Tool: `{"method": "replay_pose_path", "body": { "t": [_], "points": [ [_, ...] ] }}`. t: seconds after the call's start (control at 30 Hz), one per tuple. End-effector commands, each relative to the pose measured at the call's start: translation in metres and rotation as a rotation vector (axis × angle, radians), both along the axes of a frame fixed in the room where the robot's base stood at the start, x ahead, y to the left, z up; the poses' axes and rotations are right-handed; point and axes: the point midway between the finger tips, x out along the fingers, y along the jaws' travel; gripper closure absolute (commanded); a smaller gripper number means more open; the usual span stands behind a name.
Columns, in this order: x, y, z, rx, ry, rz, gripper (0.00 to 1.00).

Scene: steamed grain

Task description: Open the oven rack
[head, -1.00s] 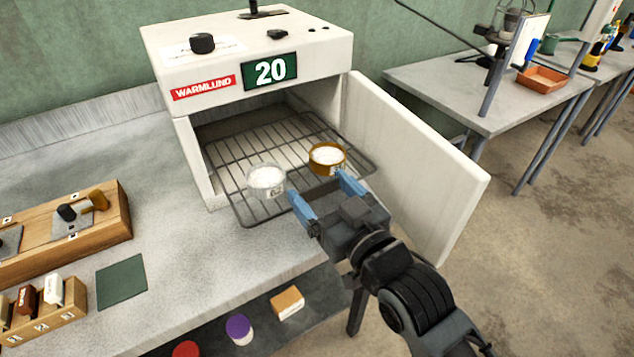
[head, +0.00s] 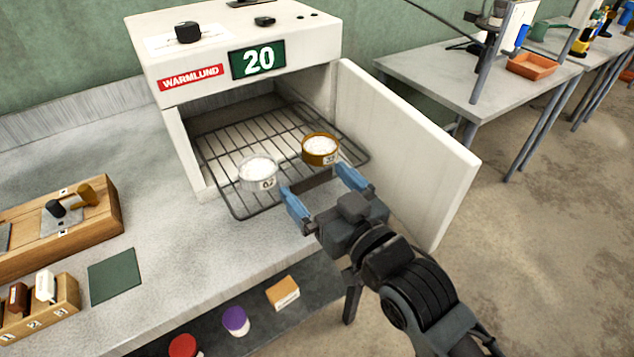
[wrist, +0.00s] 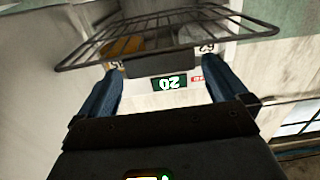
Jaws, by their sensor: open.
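The oven's wire rack (head: 236,205) sticks partly out of the open white oven (head: 240,20). A clear tin (head: 258,176) and a brown tin (head: 320,152), both with white contents, stand on it. My gripper (head: 313,178) is open at the rack's front edge, with a blue finger on each side of a dark flat piece (head: 312,184), seemingly the rack's handle. In the wrist view the dark piece (wrist: 160,64) lies between the fingers, below the rack wires (wrist: 180,22). I cannot tell whether the fingers touch it.
The oven door (head: 405,145) stands open to the right of my gripper. A wooden block (head: 70,230) and a green mat (head: 115,275) are on the bench at left. Several items, including a purple-lidded jar (head: 236,322), stand on the lower shelf.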

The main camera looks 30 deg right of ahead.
Motion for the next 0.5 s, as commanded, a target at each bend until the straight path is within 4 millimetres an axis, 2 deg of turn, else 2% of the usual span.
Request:
{"method": "replay_pose_path", "body": {
  "t": [0.3,0.5],
  "points": [
    [-0.048,0.000,-0.003,0.000,0.003,0.000,0.00],
    [-0.064,0.000,-0.001,0.000,0.001,0.000,0.00]
  ]
}}
